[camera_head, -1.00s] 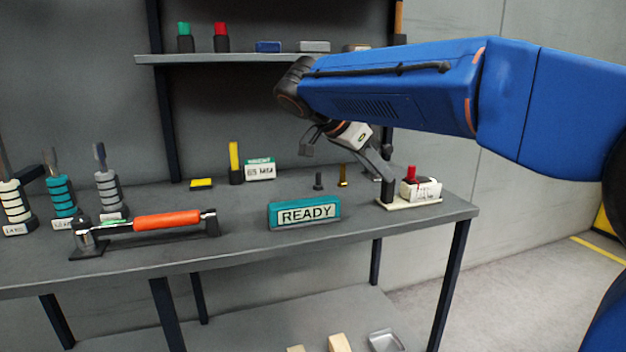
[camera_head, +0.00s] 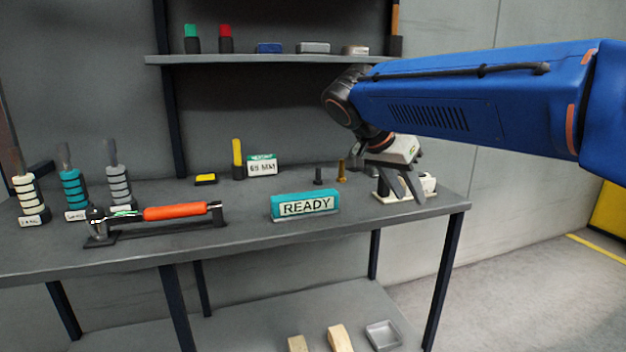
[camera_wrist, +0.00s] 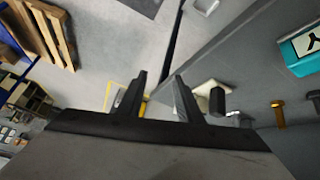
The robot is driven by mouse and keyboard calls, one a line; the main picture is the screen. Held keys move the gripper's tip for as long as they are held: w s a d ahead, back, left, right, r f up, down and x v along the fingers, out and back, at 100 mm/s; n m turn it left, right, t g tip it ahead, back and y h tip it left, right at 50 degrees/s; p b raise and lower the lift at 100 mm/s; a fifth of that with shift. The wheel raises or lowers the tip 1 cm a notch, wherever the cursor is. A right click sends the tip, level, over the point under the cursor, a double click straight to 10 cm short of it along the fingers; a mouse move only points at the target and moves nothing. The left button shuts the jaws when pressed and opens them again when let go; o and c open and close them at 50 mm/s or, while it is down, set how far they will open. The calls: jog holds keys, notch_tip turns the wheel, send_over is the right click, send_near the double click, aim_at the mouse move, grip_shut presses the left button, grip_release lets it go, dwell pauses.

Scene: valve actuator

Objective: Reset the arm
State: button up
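My gripper (camera_head: 402,184) is at the right end of the table, in front of and above a small white device on a pale base (camera_head: 425,199). In the wrist view my gripper's two fingers (camera_wrist: 157,95) stand apart with nothing visible between them. The pale base (camera_wrist: 215,90) shows there beyond the right finger, with a dark post on it. My blue arm reaches in from the right in the head view and hides part of the device. I cannot tell whether the gripper touches it.
A teal READY block (camera_head: 305,205) stands near the front edge. An orange-handled torque tool (camera_head: 175,212) lies on a stand at left, before several ringed posts (camera_head: 75,192). Two bolts (camera_head: 341,171) stand behind the block. A shelf (camera_head: 270,59) runs above; a lower shelf holds wooden pieces (camera_head: 340,339).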

jog(key=s+d+f+n+y, duration=0.3)
jog(key=s+d+f+n, duration=0.1)
jog(key=s+f, duration=0.7)
jog(key=s+d+f+n+t+y, duration=0.1)
jog(key=s+d+f+n+y, duration=0.2)
jog(key=s+f+n, duration=0.3)
jog(key=s+d+f, duration=0.1)
jog(key=s+f, duration=0.4)
jog(key=s, duration=0.3)
jog(key=shift+d+y, duration=0.3)
jog(key=shift+d, duration=0.05)
